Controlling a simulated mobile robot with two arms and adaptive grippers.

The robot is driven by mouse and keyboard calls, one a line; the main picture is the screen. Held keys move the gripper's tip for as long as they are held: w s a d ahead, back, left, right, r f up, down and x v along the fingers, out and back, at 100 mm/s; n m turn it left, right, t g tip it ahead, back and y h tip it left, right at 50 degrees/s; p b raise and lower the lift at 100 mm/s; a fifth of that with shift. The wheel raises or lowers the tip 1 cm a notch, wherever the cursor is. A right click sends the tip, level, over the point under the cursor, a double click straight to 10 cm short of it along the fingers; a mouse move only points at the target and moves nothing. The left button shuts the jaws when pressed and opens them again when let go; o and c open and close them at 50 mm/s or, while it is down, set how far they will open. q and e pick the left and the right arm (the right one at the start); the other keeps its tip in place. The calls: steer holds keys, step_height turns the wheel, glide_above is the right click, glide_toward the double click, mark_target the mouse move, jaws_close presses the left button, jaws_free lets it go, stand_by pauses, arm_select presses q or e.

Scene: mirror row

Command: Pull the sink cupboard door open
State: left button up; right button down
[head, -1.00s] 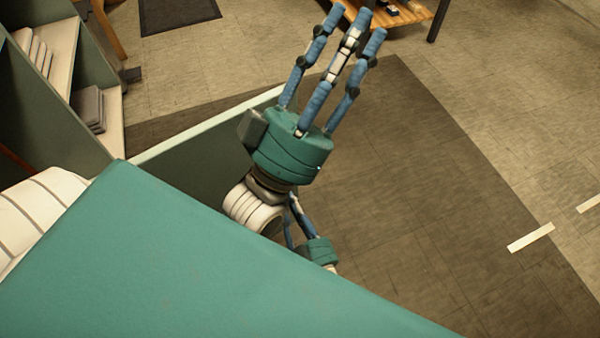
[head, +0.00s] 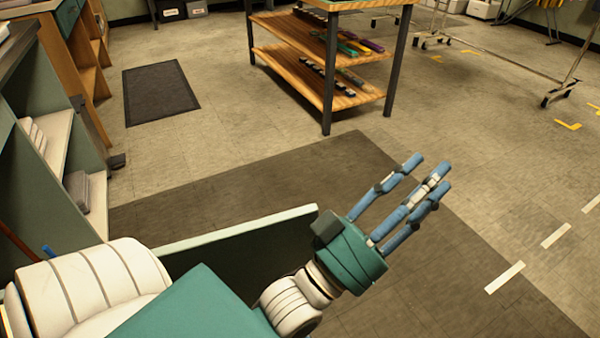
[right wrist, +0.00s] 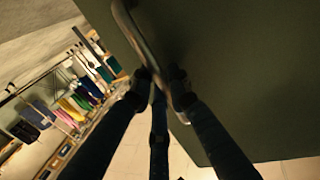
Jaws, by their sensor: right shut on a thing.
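The dark green cupboard door (head: 250,250), with a pale top edge, stands swung out from the shelf unit at the left in the head view. In the right wrist view the door (right wrist: 235,70) fills the upper right. My right gripper (right wrist: 160,88) is shut on its curved metal handle (right wrist: 133,30). The right gripper is not visible in the head view. My left gripper (head: 415,195) is open and empty, blue fingers spread, beyond the free end of the door. My left arm hides the door's lower part.
Open shelves (head: 65,160) with folded cloths stand at the left. A wooden shelf table (head: 320,70) is at the back, with a dark mat (head: 160,92) on the floor. A clothes rail (head: 510,60) stands at the back right. The floor at the right is clear.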

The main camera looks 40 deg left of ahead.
steer(key=shift+s+a, duration=0.1)
steer(key=c, duration=1.7)
jaws_free()
steer(key=v, duration=1.2)
steer(key=shift+r, duration=0.1)
